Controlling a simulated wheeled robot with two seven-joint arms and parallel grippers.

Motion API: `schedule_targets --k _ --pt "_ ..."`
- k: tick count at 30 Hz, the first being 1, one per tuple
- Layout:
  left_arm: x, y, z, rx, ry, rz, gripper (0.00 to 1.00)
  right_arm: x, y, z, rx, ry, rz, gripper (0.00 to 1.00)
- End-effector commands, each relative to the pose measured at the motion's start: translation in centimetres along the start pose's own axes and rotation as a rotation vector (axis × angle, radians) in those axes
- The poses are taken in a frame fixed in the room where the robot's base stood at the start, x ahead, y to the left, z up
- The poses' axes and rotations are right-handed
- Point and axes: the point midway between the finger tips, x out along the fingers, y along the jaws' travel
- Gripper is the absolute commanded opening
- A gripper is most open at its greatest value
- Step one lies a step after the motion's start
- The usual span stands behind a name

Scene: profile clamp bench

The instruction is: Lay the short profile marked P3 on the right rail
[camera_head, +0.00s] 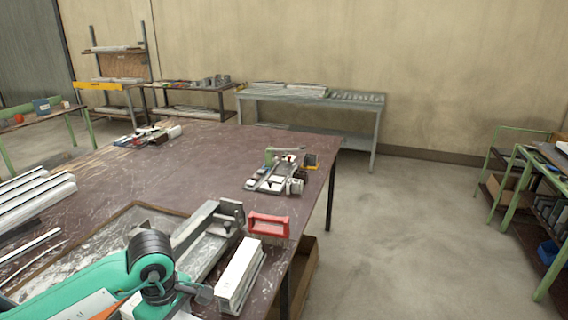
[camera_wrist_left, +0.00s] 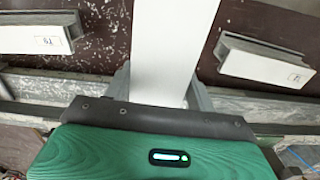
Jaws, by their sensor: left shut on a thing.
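In the left wrist view my left gripper (camera_wrist_left: 160,88) is shut on a long white profile (camera_wrist_left: 172,40), with a finger on either side of it. No mark shows on the held profile, so I cannot tell whether it is P3. The profile runs away from the palm, over the dark bench top. My right gripper is not in view. In the head view my left arm reaches in low at the left, and its fingers are hidden or cut off. A grey metal rail fixture (camera_head: 205,235) lies beyond my wrist; I cannot tell which rail it is.
In the left wrist view, short labelled profiles lie at left (camera_wrist_left: 40,38) and right (camera_wrist_left: 265,66); their marks are too small to read surely. In the head view a white profile stack (camera_head: 240,272) and a red-handled tool (camera_head: 268,225) sit near the bench's right edge.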

Motion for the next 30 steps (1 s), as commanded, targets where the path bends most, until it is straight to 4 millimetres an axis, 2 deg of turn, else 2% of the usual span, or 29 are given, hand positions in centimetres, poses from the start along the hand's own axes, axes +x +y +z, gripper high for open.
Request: schedule_targets --k 21,30 --pt "2.6 -1.0 1.2 0.877 -0.002 0.001 0.23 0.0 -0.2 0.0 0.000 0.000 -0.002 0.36" --pt "3.3 -1.3 1.6 1.131 -0.003 0.002 0.23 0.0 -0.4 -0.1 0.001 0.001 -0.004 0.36"
